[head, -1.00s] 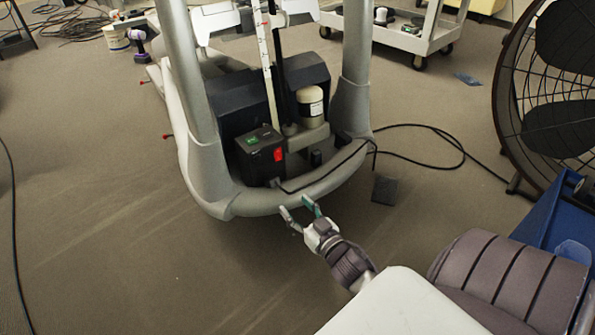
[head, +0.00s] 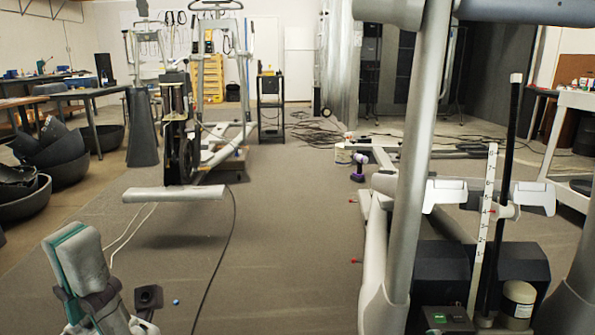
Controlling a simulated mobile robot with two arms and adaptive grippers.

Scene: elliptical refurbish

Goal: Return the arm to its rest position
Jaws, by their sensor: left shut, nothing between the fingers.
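My left gripper (head: 72,240) is at the lower left of the head view, pointing up in the picture. Its grey fingers with a teal strip are together, and nothing shows between them. It is apart from the elliptical machine (head: 408,170), whose grey upright and frame fill the right side. The black box with a green label (head: 447,319) sits low on that machine, partly cut off by the bottom edge. My right gripper is not in view.
A second machine (head: 190,125) stands ahead on the left, with a cable running across the floor. Dark bins (head: 65,155) and work tables (head: 95,100) line the left side. A purple drill (head: 358,167) is on the floor. The middle floor (head: 285,235) is clear.

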